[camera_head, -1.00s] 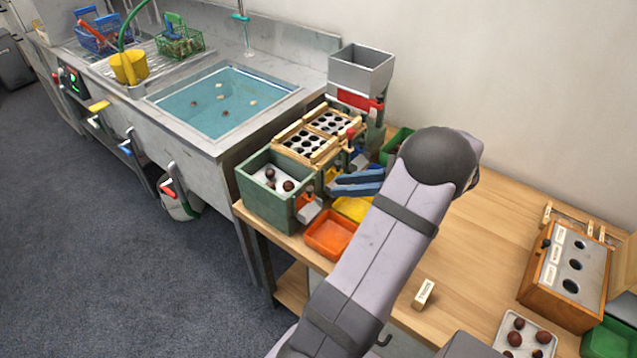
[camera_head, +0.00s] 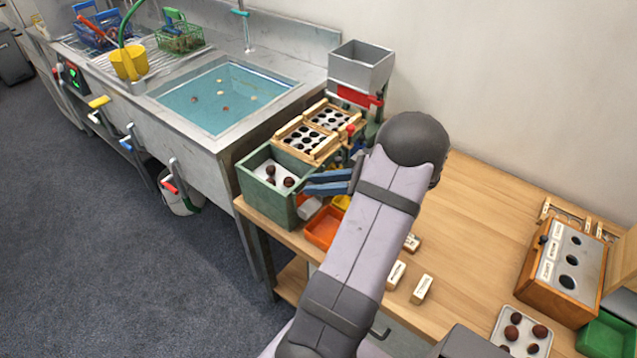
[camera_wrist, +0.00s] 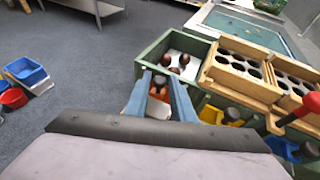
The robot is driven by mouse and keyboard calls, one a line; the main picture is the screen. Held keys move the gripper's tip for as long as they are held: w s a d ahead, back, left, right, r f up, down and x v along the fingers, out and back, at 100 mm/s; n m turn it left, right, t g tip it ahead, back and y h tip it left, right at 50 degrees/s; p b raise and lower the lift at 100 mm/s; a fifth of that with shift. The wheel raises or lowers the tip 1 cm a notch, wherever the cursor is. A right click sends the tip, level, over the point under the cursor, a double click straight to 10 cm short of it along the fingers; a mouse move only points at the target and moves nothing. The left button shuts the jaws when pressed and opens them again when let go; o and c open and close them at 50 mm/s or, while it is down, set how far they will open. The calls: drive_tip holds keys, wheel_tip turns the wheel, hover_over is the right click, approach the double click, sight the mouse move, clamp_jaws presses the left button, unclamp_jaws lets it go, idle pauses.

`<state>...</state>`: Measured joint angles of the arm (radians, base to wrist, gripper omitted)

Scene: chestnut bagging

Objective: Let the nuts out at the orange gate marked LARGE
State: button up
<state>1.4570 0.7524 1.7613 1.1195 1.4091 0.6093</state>
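The green bin (camera_head: 262,204) stands on the near left of the bench with several brown nuts (camera_head: 288,182) on its pale floor. It also shows in the wrist view (camera_wrist: 148,62), with the nuts (camera_wrist: 184,60). An orange gate part (camera_wrist: 158,92) on the bin's front shows between my fingers; its LARGE marking is not readable. My gripper (camera_head: 306,184) has its blue fingers apart, in front of the bin's front side. In the wrist view my gripper (camera_wrist: 160,84) straddles the orange part, and contact cannot be told. An orange tray (camera_head: 322,226) sits below, partly behind my arm.
Wooden hole plates (camera_head: 305,138) and a grey hopper (camera_head: 360,68) stand behind the bin. A yellow gate part (camera_wrist: 232,114) is close right of the orange one. The sink (camera_head: 222,98) lies to the left. Small label blocks (camera_head: 422,288) stand on the bench.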

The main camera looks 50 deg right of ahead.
clamp_jaws()
drive_tip(key=shift+d+r+p, duration=0.1)
drive_tip(key=shift+r+p, duration=1.45)
drive_tip(key=shift+r, duration=0.4)
unclamp_jaws()
drive_tip(key=b+v, duration=0.1)
drive_tip(key=v, duration=0.6)
drive_tip(key=shift+s, duration=0.2)
